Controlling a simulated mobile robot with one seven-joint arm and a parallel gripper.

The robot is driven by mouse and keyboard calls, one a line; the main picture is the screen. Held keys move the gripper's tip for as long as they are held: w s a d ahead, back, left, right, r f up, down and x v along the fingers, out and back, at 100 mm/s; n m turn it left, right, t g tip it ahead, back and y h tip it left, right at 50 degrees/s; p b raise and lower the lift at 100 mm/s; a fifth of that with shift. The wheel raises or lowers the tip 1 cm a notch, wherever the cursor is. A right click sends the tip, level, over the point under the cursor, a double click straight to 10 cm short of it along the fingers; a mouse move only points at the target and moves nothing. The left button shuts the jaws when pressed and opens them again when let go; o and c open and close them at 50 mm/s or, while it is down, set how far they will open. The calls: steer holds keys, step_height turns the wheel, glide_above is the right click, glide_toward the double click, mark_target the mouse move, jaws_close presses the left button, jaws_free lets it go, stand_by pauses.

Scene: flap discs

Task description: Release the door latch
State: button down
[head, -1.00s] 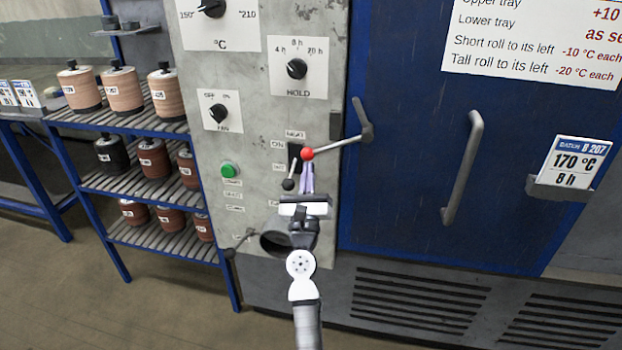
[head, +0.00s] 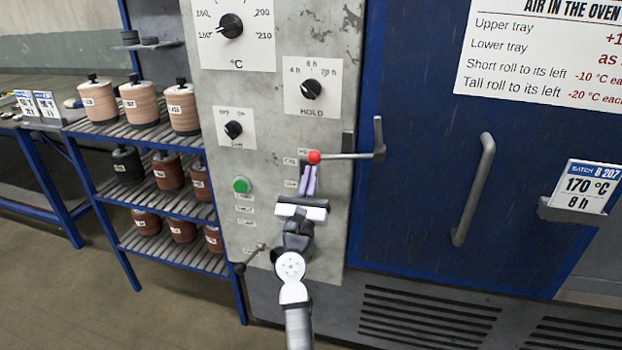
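The door latch is a grey lever with a red ball knob (head: 314,157) at its left end. Its rod (head: 350,156) runs almost level to a pivot at the left edge of the blue oven door (head: 420,200), and a short grey arm stands upright there. My gripper (head: 312,168) points up the control panel, with its purple fingers at the red knob from below. The fingers sit close together. I cannot tell whether they grip the knob or only touch its underside.
The grey panel (head: 265,130) carries dials and a green button (head: 241,185). A door handle (head: 473,190) and batch card (head: 583,187) are to the right. A shelf rack (head: 170,143) with several rolls stands left. The floor at lower left is clear.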

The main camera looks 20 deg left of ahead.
steer(key=shift+r, duration=0.5)
steer(key=shift+s, duration=0.1)
steer(key=b+v, duration=0.4)
steer(key=v, duration=1)
steer(key=shift+f+b, duration=0.4)
steer(key=shift+f, duration=0.1)
steer(key=shift+w, duration=0.2)
